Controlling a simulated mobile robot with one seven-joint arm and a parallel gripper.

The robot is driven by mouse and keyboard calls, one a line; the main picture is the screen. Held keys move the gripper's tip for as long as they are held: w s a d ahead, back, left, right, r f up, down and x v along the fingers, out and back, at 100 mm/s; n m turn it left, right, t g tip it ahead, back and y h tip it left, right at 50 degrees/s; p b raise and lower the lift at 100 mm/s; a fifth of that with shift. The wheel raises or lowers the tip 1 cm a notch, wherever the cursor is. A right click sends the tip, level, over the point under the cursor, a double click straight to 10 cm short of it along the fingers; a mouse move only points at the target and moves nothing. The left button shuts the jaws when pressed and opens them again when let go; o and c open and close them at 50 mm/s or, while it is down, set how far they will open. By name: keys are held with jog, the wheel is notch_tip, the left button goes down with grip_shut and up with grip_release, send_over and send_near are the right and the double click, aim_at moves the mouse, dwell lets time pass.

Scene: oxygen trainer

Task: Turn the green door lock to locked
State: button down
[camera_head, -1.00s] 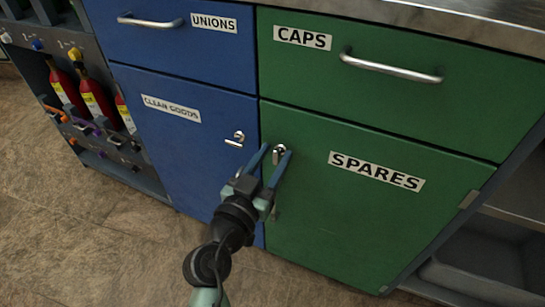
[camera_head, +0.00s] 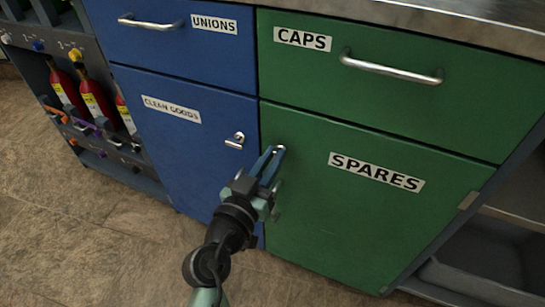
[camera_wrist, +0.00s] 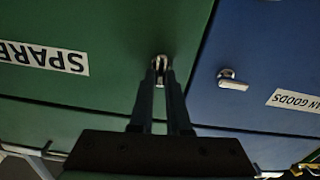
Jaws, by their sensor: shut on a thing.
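The green door (camera_head: 370,220) labelled SPARES is shut, below the green CAPS drawer. Its small metal lock (camera_head: 280,148) sits near the door's upper left corner. My gripper (camera_head: 272,161) has its two blue fingers closed at this lock and mostly covers it in the head view. In the wrist view the lock (camera_wrist: 160,64) shows between the fingertips, its metal top end sticking out past them. The fingers (camera_wrist: 160,80) are shut on the lock's turning piece. Its exact angle is hard to tell.
The blue CLEAN GOODS door (camera_head: 180,130) with its own metal lock (camera_head: 235,141) is just left. Drawer handles (camera_head: 390,67) stick out above. Red bottles (camera_head: 95,97) stand in a rack at far left. Open shelving (camera_head: 490,245) is at right.

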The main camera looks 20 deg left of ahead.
jog(key=n, duration=0.3)
jog(key=n+p, duration=0.1)
jog(key=n, duration=0.1)
jog(key=n+p, duration=0.1)
jog(key=n, duration=0.2)
jog(key=shift+a+n, duration=0.3)
jog(key=shift+a, duration=0.05)
jog(key=shift+a+f+n+p, duration=0.2)
jog(key=shift+n+p, duration=0.5)
jog(key=shift+n, duration=1.35)
jog(key=shift+d+f+n+p, duration=0.2)
jog(key=shift+n+p, duration=0.5)
jog(key=shift+n, duration=1.35)
jog(key=shift+a+f, duration=0.1)
jog(key=shift+a, duration=0.05)
jog(key=c, duration=0.9)
grip_release()
